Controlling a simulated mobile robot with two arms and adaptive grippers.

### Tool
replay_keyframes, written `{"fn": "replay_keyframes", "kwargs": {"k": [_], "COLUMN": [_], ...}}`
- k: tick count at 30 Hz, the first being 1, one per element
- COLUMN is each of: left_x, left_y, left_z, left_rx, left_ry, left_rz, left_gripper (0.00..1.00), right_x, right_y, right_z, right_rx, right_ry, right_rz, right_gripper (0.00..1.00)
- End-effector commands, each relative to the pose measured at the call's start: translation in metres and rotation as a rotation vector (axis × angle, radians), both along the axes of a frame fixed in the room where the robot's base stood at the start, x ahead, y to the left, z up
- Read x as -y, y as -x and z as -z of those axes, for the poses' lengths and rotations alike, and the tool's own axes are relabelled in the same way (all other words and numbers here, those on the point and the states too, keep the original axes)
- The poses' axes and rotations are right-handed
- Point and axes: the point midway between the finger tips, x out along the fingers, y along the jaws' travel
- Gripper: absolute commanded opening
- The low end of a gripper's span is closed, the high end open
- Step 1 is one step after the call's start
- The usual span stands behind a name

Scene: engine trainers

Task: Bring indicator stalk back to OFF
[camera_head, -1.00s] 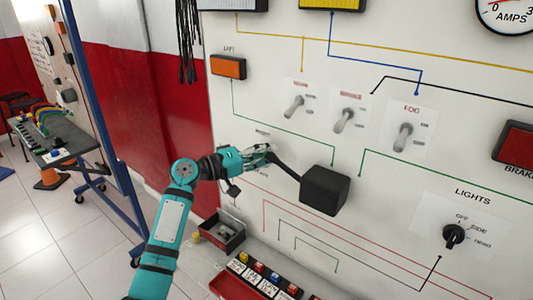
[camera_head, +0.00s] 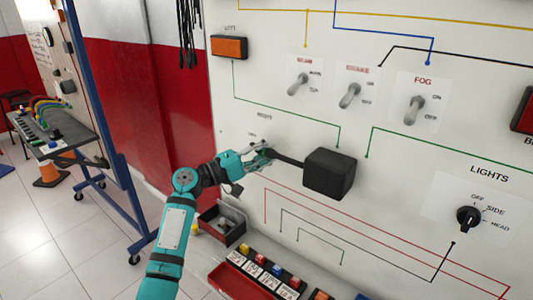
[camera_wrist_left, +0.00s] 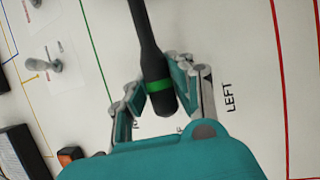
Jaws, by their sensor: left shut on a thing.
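The indicator stalk (camera_head: 288,160) is a black lever that sticks out to the left from a black box (camera_head: 330,173) on the white panel. It lies close to level, its left end slightly higher. My left gripper (camera_head: 264,157) is shut on the stalk's outer end. In the left wrist view the stalk (camera_wrist_left: 147,40) has a green band and its rounded end lies between the fingers (camera_wrist_left: 160,92). The word LEFT (camera_wrist_left: 230,97) is printed beside the gripper there; another label is mostly hidden. My right gripper is not in view.
Toggle switches stand above, including the FOG switch (camera_head: 414,109). The LIGHTS knob (camera_head: 468,218) is at right. A workbench (camera_head: 60,140) stands far left.

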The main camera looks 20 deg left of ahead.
Motion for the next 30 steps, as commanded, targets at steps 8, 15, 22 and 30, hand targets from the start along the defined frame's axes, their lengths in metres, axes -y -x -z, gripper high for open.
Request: {"fn": "replay_keyframes", "kwargs": {"k": [8, 15, 22, 30], "left_x": [-0.001, 0.0, -0.004, -0.038], "left_y": [0.0, 0.0, 0.003, 0.038], "left_z": [-0.003, -0.002, 0.0, 0.008], "left_rx": [0.002, 0.001, 0.001, -0.001], "left_ry": [0.004, 0.001, -0.001, -0.003], "left_rz": [-0.002, -0.001, -0.001, -0.004], "left_gripper": [0.32, 0.48, 0.48, 0.48], "right_x": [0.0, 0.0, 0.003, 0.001], "right_y": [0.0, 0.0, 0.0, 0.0], "right_z": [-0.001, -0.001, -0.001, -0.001], "right_rx": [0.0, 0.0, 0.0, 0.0], "right_ry": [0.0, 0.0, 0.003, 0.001], "right_rz": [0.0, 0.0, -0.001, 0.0], "right_gripper": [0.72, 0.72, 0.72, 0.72]}}
